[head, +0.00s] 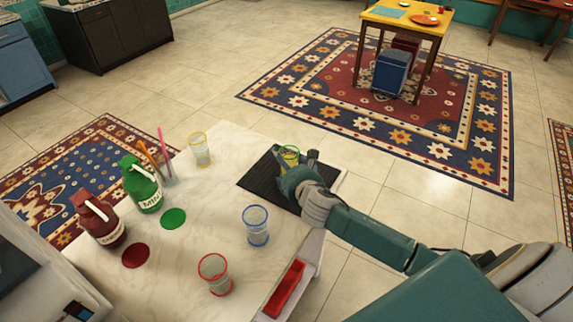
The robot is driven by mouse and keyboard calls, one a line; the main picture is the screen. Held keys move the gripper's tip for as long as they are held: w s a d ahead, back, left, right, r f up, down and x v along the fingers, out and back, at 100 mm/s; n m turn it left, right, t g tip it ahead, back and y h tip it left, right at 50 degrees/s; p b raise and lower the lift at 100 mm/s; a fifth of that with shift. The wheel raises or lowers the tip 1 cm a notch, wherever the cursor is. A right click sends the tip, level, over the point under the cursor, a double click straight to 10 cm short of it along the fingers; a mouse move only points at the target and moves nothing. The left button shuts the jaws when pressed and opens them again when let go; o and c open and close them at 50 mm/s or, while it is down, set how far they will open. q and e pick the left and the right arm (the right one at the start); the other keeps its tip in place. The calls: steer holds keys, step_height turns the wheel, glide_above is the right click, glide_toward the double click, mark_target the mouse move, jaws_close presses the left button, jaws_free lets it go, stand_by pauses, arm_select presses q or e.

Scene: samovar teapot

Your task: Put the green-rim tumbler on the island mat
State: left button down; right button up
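The green-rim tumbler (289,154) is clear and appears upright, over the far part of the dark ribbed island mat (258,181). I cannot tell whether its base rests on the mat, because my gripper hides its lower part. My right gripper (299,163) is at the tumbler, with one dark finger showing just to the right of it. The other finger is not clear, so I cannot tell whether the gripper is closed on the glass. My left gripper is not in view.
On the pale island top (205,205) stand a yellow-rim tumbler (200,150), a blue-rim tumbler (256,226) and a red-rim tumbler (215,274). Green (141,187) and dark red (101,222) bottles stand at left. A red tray (286,289) is at the near edge.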

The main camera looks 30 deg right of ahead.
steer(key=shift+r, duration=0.15)
steer(key=v, duration=1.2)
steer(key=shift+b, duration=0.4)
